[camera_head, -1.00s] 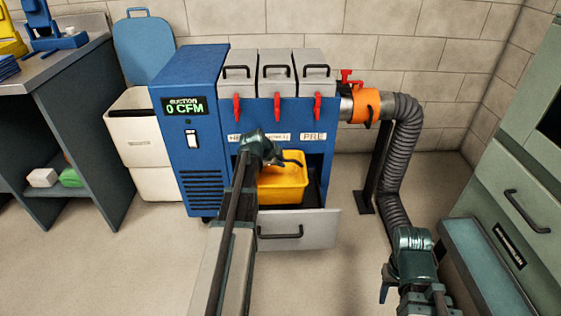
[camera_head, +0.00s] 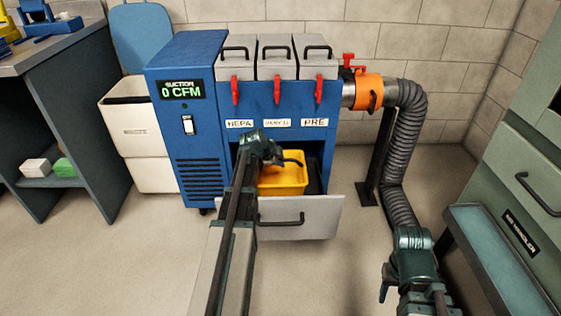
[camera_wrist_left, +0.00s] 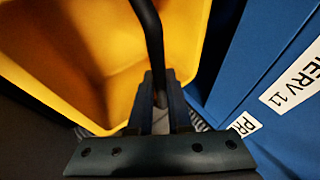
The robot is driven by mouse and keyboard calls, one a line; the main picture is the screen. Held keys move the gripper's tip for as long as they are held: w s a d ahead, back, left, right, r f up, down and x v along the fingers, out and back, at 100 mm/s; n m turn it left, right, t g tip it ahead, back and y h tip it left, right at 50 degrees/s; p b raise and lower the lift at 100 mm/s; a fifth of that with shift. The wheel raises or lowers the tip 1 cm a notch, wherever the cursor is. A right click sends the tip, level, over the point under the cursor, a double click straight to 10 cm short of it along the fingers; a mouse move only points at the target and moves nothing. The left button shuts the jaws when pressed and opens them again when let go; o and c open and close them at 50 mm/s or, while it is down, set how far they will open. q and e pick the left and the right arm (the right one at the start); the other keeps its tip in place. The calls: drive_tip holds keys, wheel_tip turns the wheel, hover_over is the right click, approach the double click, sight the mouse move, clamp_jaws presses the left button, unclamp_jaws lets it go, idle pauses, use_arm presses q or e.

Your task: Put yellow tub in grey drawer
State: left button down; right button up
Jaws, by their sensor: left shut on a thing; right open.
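The yellow tub (camera_head: 283,182) sits low within the pulled-out grey drawer (camera_head: 300,222) at the foot of the blue machine. The drawer front hides the tub's lower part, so I cannot tell whether it touches the drawer floor. My left gripper (camera_head: 280,160) is over the tub, shut on its dark bar handle. In the left wrist view, the handle (camera_wrist_left: 152,40) runs between the fingers, with the tub's yellow inside (camera_wrist_left: 85,50) beyond; the tub looks empty there. My right gripper (camera_head: 386,288) is open and empty at the lower right, apart from the drawer.
The blue machine (camera_head: 185,150) stands behind, with red latches and filter labels. A grey hose (camera_head: 410,140) and its dark stand are to the right. A green cabinet (camera_head: 515,190) is at far right, a white bin (camera_head: 132,130) at left. Floor before the drawer is clear.

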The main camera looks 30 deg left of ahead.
use_arm(q)
drive_tip(key=shift+f+b, duration=1.25)
drive_tip(key=shift+f, duration=0.3)
drive_tip(key=c, duration=0.8)
unclamp_jaws()
drive_tip(key=shift+o, duration=0.2)
drive_tip(key=shift+r, duration=0.1)
drive_tip(key=w+r+p+v, duration=0.2)
drive_tip(key=p+v, duration=1.3)
drive_tip(key=v, duration=0.2)
drive_tip(key=shift+r+p, duration=0.3)
drive_tip(key=shift+p, duration=0.1)
